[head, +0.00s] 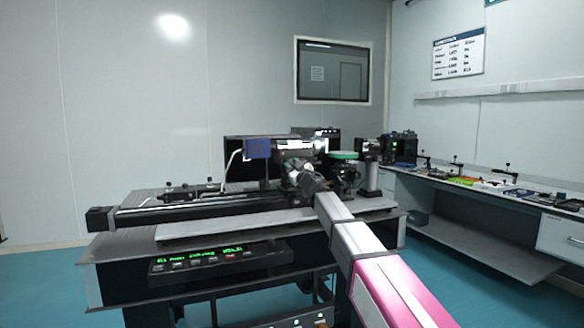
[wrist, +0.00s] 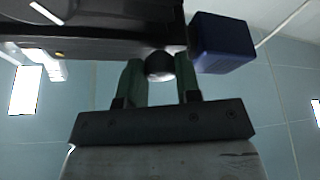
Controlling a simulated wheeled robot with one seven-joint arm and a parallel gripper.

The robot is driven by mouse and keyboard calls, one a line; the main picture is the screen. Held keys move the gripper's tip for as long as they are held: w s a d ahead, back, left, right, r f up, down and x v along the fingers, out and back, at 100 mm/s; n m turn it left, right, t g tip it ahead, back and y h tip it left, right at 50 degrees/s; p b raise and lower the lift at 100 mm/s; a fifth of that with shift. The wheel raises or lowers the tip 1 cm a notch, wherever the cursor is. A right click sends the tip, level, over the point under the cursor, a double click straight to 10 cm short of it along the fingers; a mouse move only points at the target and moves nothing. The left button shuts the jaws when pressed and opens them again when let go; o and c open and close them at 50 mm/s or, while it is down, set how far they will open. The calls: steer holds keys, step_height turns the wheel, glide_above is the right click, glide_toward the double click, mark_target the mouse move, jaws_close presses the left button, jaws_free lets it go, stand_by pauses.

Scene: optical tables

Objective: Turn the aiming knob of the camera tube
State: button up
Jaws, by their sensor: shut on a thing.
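The aiming knob (wrist: 160,66) is a dark, rounded knob under the black camera tube (wrist: 90,38) in the wrist view. My gripper (wrist: 160,80) has a greenish finger on each side of the knob and is shut on it. In the head view the camera tube (head: 300,144) is above the optical table, and my arm reaches up to it from the lower right. The knob and the fingertips are too small and covered to make out in the head view.
A blue box (wrist: 222,42) sits close to the right finger; it also shows in the head view (head: 257,148). The optical table (head: 110,249) carries a long rail (head: 190,212) and a green-topped mount (head: 344,156). A side bench (head: 470,200) with small parts stands at the right.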

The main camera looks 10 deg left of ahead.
steer(key=shift+n+g+y, duration=0.3)
steer(key=shift+n+g, duration=0.2)
steer(key=shift+n, duration=1)
steer(key=o, duration=0.9)
steer(key=shift+d, duration=0.1)
steer(key=v, duration=1)
steer(key=shift+s+d+f, duration=0.1)
steer(key=shift+s+d, duration=0.1)
steer(key=shift+d, duration=0.1)
steer(key=shift+d+f, duration=0.1)
